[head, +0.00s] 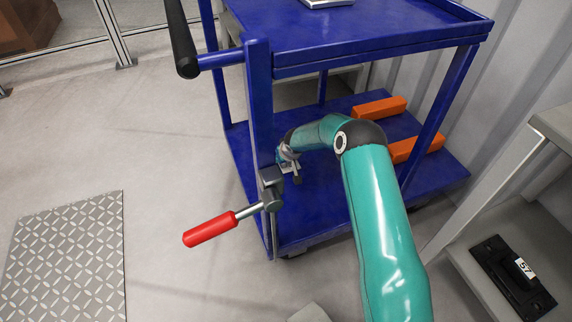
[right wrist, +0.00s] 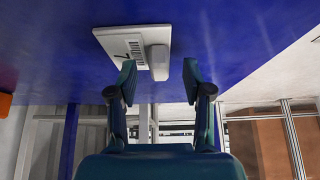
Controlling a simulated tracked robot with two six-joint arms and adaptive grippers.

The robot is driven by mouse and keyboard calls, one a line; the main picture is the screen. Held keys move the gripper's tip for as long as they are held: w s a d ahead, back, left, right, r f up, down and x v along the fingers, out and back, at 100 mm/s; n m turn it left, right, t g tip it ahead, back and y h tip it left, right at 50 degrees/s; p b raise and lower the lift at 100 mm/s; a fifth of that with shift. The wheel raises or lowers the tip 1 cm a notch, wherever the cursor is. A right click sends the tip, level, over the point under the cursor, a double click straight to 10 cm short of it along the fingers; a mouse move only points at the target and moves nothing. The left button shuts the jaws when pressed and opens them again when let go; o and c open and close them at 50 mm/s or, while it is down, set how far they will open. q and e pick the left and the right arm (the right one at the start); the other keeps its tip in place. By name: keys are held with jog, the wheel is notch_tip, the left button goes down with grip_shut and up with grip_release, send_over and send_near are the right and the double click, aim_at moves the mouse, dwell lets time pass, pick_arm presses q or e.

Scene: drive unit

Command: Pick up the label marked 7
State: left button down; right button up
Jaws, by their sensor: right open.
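My right gripper (right wrist: 158,72) is open, with nothing between its fingers. In the right wrist view a flat white plate (right wrist: 112,42) with dark print lies against a blue surface just beyond the fingertips. A pale raised block (right wrist: 158,62) is on or beside its right side, between the finger lines. The plate is not seen there. My left gripper is not in view.
The blue cart (head: 350,52) has upright posts close to my arm and two orange blocks (head: 380,107) on its lower shelf. A red-handled lever (head: 210,233) sticks out at the left. A black item (head: 498,270) with a white numbered label lies on a grey shelf at right.

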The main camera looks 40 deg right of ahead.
jog(key=shift+w+d+f, duration=0.1)
jog(key=shift+w+f, duration=0.2)
jog(key=shift+f, duration=0.35)
grip_shut()
jog(key=shift+r, duration=0.1)
